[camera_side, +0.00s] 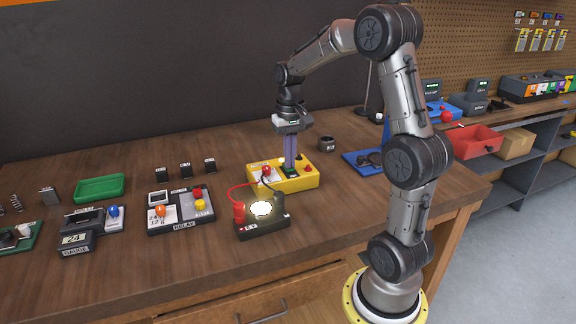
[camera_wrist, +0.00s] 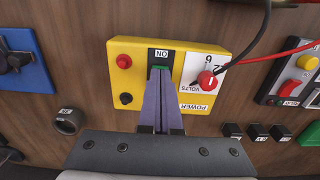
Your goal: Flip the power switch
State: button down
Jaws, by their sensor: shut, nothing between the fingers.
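The yellow power box (camera_side: 308,180) sits on the bench below my gripper (camera_side: 290,168). In the wrist view, the box (camera_wrist: 205,48) carries a "POWER" label, a red knob on a white "VOLTS" dial (camera_wrist: 206,79), and a black switch plate (camera_wrist: 152,56) with an "ON" label. A green part of the power switch (camera_wrist: 161,67) shows just beyond the fingertips. My gripper (camera_wrist: 160,72) is shut and empty, its purple fingers pointing down at the switch. The fingers hide part of the switch; I cannot tell whether they touch it.
Red and black leads run from the power box to a black box with a brightly glowing white round lamp (camera_side: 261,208). A relay box (camera_side: 180,208), gauge (camera_side: 78,237) and green tray (camera_side: 99,187) lie left. A blue device (camera_side: 362,162) lies right. Bare bench remains in front.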

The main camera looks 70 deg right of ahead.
notch_tip(320, 180, up, 7)
dwell(0.9)
